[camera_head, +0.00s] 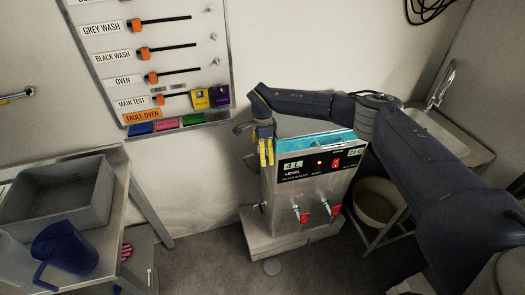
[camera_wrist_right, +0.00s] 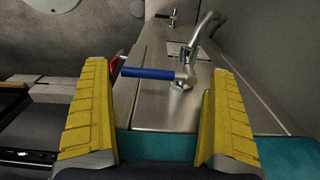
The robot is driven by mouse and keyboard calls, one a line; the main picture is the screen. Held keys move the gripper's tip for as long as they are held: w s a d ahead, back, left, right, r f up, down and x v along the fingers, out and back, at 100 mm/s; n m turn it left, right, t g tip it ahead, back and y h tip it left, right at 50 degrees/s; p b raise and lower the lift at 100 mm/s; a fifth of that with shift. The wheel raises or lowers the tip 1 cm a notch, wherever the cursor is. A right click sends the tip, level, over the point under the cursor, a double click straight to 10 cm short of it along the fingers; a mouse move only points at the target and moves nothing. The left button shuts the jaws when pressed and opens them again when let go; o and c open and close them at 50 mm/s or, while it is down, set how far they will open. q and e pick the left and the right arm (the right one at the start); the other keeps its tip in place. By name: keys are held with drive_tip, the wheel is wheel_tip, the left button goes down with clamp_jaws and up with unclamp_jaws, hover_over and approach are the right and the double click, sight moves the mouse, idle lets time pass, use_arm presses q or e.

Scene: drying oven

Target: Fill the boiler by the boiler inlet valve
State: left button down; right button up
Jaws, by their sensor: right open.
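The steel boiler (camera_head: 311,205) stands on a low base, with an open top showing blue-green inside. Its black front panel carries a level display reading about "4 L", a red switch and a green display too small to read surely. Two red-handled taps are on its front. My right gripper (camera_head: 265,158) points down at the boiler's left top edge. In the right wrist view my right gripper (camera_wrist_right: 158,90) is open. A blue lever handle (camera_wrist_right: 147,73), apparently the inlet valve's, lies crosswise beyond and between the yellow fingers, joined to a metal fitting. My left gripper is not in view.
A sink (camera_head: 442,132) with a faucet is right of the boiler, with a bucket (camera_head: 378,203) below. A steel table at left holds a grey bin (camera_head: 55,190) and a blue jug (camera_head: 66,248). A labelled wall board (camera_head: 152,60) hangs behind.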

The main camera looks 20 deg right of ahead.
clamp_jaws()
idle(0.5)
drive_tip(key=shift+a+m, duration=0.25)
drive_tip(key=shift+m, duration=0.6)
drive_tip(key=shift+a+m, duration=0.25)
drive_tip(key=shift+m, duration=0.6)
drive_tip(key=shift+w+a+m, duration=0.15)
drive_tip(key=shift+a+m, duration=0.1)
drive_tip(key=shift+m, duration=0.6)
drive_tip(key=shift+w+a+m, duration=0.1)
drive_tip(key=shift+a+m, duration=0.15)
drive_tip(key=shift+m, duration=0.6)
